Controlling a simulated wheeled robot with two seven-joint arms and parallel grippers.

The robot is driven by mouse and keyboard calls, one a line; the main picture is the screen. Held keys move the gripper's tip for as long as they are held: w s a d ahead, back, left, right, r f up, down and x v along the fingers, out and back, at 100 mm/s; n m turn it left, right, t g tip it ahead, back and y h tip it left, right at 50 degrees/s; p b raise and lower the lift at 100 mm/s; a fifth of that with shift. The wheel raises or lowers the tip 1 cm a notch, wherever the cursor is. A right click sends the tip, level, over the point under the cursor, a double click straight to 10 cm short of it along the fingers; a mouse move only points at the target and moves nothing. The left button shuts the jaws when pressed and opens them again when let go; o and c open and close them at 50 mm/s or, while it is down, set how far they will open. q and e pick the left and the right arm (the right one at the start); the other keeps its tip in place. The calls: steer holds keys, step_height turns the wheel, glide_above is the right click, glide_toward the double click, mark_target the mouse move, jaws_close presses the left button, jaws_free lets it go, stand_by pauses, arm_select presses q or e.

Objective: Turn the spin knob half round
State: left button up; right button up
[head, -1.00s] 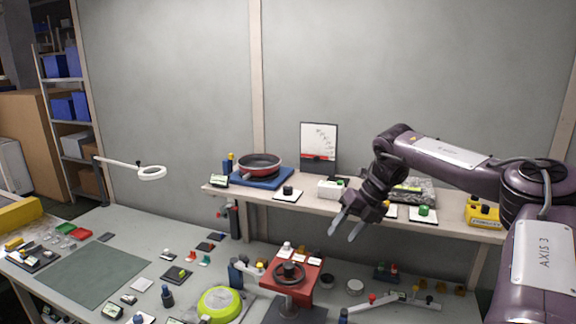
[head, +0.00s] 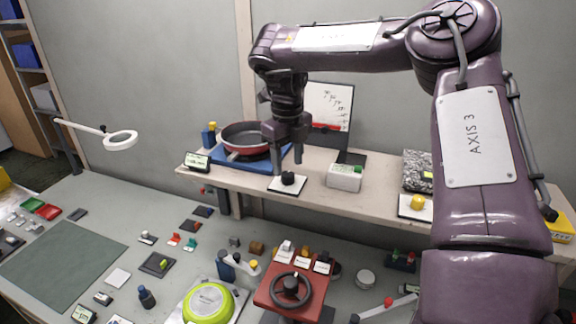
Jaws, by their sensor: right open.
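A black knob (head: 288,178) stands on a white square plate on the shelf in the head view. No label on it can be read, so I cannot tell for sure that it is the spin knob. My right gripper (head: 288,164) points down with its fingers apart, one on each side just above or around the black knob in the picture. Whether the fingers touch it is not clear. Nothing is held. A yellow knob (head: 417,202) stands on another white plate farther right on the shelf. My left gripper is not in view.
A red-rimmed pan (head: 252,138) sits on a blue base left of the gripper. Below the shelf are a red stand with a black handwheel (head: 290,289) and several small parts.

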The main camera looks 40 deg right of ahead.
mark_target(287, 173)
step_height(287, 173, down, 2)
steer(key=shift+f+p, duration=0.15)
steer(key=shift+p, duration=0.15)
steer(key=shift+w+d+f, duration=0.1)
steer(key=shift+w+f, duration=0.1)
steer(key=shift+f, duration=0.35)
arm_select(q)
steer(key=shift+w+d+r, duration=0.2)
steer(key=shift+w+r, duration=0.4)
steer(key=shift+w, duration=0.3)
arm_select(e)
steer(key=shift+s, duration=0.1)
steer(key=shift+c, duration=0.4)
steer(key=shift+r, duration=0.1)
steer(key=shift+c, duration=1.1)
steer(key=c, duration=0.7)
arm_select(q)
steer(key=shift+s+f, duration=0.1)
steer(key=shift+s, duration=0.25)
arm_select(e)
steer(key=shift+o, duration=0.2)
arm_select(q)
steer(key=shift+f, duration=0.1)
arm_select(e)
steer(key=shift+m, duration=0.3)
